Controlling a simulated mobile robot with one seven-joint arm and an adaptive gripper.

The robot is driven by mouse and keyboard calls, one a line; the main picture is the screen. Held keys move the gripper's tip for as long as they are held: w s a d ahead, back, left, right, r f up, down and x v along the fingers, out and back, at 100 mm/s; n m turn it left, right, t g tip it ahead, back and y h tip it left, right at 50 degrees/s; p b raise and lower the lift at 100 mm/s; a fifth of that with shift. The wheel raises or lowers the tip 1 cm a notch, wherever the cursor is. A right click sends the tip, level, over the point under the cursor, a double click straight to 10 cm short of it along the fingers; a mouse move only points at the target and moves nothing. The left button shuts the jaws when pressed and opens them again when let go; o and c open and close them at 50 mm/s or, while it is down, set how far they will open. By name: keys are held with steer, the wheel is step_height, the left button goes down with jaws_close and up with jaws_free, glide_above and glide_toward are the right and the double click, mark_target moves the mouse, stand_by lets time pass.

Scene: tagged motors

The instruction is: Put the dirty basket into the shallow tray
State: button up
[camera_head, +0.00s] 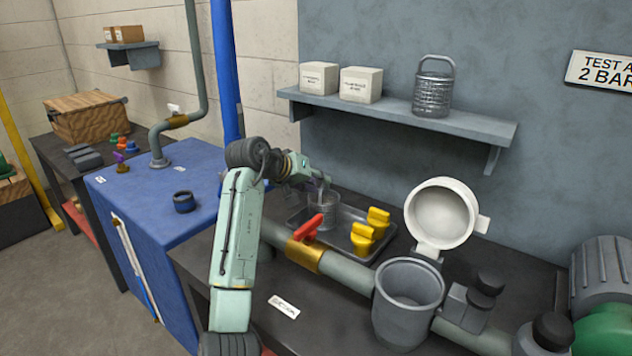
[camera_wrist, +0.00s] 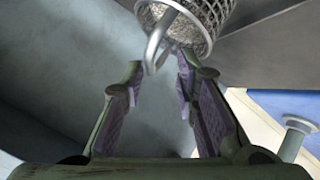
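A small metal mesh basket (camera_head: 323,214) stands in or over the left end of the shallow grey tray (camera_head: 346,243), right below my gripper (camera_head: 322,181). In the wrist view the basket (camera_wrist: 200,22) shows mesh walls, grainy grey contents and a curved handle (camera_wrist: 155,52). My gripper (camera_wrist: 160,75) is open, its fingers apart. The handle's loop lies near the fingertips, with no grip on it visible. Another mesh basket (camera_head: 432,94) with an upright handle stands on the wall shelf. Whether the lower basket touches the tray floor is hard to tell.
Yellow parts (camera_head: 369,232) lie in the tray's right side. A pipe with a red-handled valve (camera_head: 305,230) runs in front of it. An open grey strainer housing (camera_head: 407,300) with a raised white lid (camera_head: 441,215) stands to the right. The shelf (camera_head: 400,112) also holds white boxes.

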steer(key=b+v, duration=0.2)
steer(key=v, duration=1)
